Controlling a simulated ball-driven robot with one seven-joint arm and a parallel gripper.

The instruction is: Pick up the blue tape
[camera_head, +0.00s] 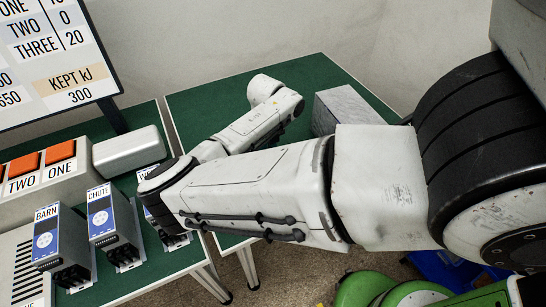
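I cannot make out any blue tape in this view. My white arm reaches in from the right, bends at the left and runs back over the green table (335,74). It ends in a rounded wrist part above that table. My gripper's fingers do not show, so I cannot see whether they hold anything. My arm hides a large part of the table.
Devices with blue fronts, labelled BARN (46,240) and CHUTE (101,215), stand on the left table beside a panel with orange buttons (60,152). A third is partly hidden by my arm. A grey block (345,105) sits on the right table. A sign (55,50) stands behind.

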